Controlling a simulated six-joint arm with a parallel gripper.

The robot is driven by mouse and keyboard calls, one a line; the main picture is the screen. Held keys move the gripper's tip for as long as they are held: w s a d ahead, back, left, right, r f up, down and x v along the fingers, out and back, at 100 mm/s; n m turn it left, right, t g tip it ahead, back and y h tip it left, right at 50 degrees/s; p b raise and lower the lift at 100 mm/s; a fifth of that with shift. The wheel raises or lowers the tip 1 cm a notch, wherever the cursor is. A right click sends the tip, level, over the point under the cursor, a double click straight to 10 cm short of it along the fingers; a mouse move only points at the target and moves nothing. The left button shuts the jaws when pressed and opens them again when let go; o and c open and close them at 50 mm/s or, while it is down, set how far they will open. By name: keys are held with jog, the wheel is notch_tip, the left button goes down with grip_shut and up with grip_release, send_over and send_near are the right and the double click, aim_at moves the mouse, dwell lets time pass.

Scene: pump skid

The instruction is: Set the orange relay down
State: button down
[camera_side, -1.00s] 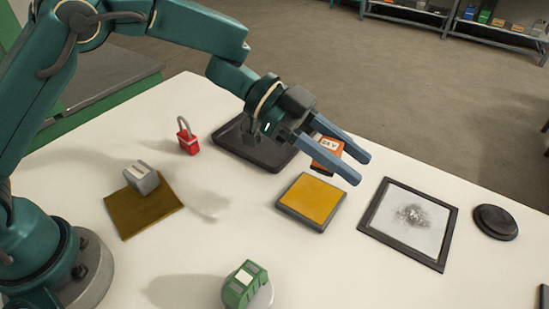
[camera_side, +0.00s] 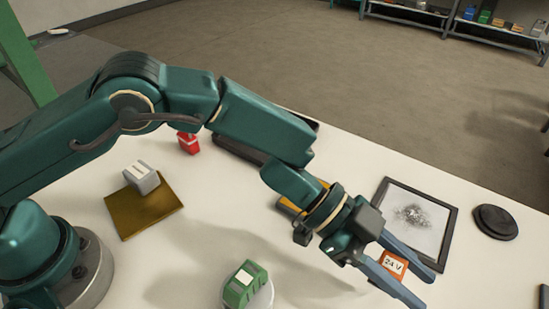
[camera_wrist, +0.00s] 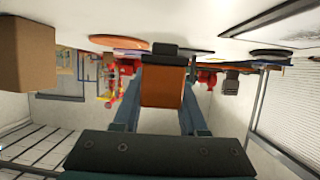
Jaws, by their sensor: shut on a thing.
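My gripper (camera_side: 428,287) is shut on the orange relay (camera_side: 393,264), which has a white "24 V" label. In the side view it is over the front right of the white table, in front of the framed panel. Whether the relay touches the tabletop, I cannot tell. The wrist view shows the orange relay (camera_wrist: 162,88) between the two fingers, with a dark part at its far end.
A framed panel (camera_side: 425,195) and a black disc (camera_side: 495,222) lie at the right. A green relay (camera_side: 243,284) stands at the front on a round base. A grey block (camera_side: 141,176) sits on a brown mat (camera_side: 135,215). My arm mostly covers the yellow pad and black tray.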

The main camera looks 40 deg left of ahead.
aim_at(391, 301)
jog(key=shift+f, duration=1.75)
jog(key=shift+f, duration=0.15)
jog(key=shift+c, duration=2.2)
grip_release()
